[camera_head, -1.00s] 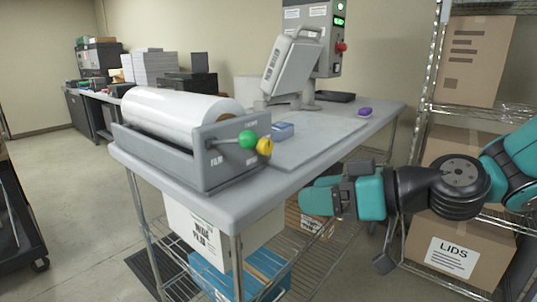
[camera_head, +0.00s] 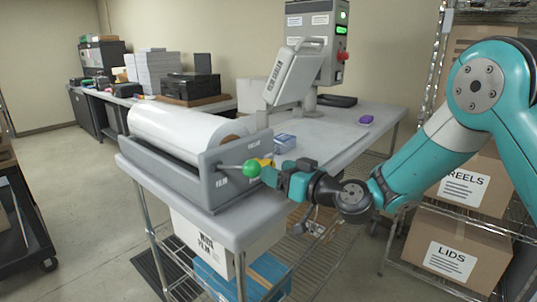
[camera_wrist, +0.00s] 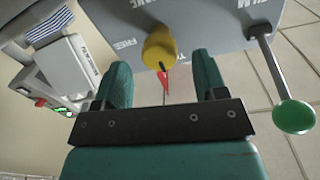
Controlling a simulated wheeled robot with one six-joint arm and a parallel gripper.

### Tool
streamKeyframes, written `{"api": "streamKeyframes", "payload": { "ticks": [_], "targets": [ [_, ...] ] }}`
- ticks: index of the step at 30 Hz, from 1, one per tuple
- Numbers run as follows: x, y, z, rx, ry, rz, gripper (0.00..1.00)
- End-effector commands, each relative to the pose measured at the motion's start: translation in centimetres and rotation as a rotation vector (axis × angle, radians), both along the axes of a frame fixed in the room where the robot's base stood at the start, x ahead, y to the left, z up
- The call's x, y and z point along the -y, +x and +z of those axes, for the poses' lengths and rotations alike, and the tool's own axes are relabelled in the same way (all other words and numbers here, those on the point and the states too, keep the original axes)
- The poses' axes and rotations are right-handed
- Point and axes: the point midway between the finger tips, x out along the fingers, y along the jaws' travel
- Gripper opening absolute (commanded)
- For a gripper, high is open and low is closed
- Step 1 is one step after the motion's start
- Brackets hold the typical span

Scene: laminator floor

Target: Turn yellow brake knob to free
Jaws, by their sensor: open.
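The yellow brake knob (camera_wrist: 160,50) sticks out of the grey end panel (camera_wrist: 215,22) of the film roll holder. In the head view the knob (camera_head: 265,162) is partly hidden by my gripper (camera_head: 272,175). In the wrist view my open gripper (camera_wrist: 162,85) has one finger on each side, with the knob just beyond the fingertips and roughly centred between them.
A lever with a green ball (camera_wrist: 293,117) stands out from the same panel, close beside my gripper; the ball also shows in the head view (camera_head: 251,168). A white film roll (camera_head: 180,130) lies in the holder. Shelves with boxes (camera_head: 452,255) stand at right.

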Motion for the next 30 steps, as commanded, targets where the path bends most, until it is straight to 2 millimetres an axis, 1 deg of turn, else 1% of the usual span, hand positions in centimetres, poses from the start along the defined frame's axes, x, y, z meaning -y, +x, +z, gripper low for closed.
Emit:
{"api": "streamKeyframes", "payload": {
  "ticks": [1,6,10,17,18,19,20,21,23,24,30],
  "targets": [
    [-0.8,0.5,0.4,0.0,0.0,0.003,0.65],
    [-2.2,1.8,0.2,0.0,0.0,0.001,0.65],
    [-2.6,2.2,0.1,0.001,0.001,0.0,0.65],
    [-2.6,2.3,0.0,-0.001,0.001,-0.001,0.65],
    [-2.6,2.3,0.0,-0.001,0.001,-0.001,0.63],
    [-2.6,2.3,0.0,-0.001,0.001,-0.001,0.56],
    [-2.6,2.3,0.0,-0.001,0.001,-0.001,0.49],
    [-2.6,2.3,0.0,-0.001,0.001,-0.001,0.4],
    [-2.6,2.3,0.0,-0.001,0.001,-0.001,0.26],
    [-2.6,2.3,0.0,-0.001,0.001,-0.001,0.17],
    [-2.6,2.2,0.0,-0.005,0.004,-0.001,0.16]
  ]
}}
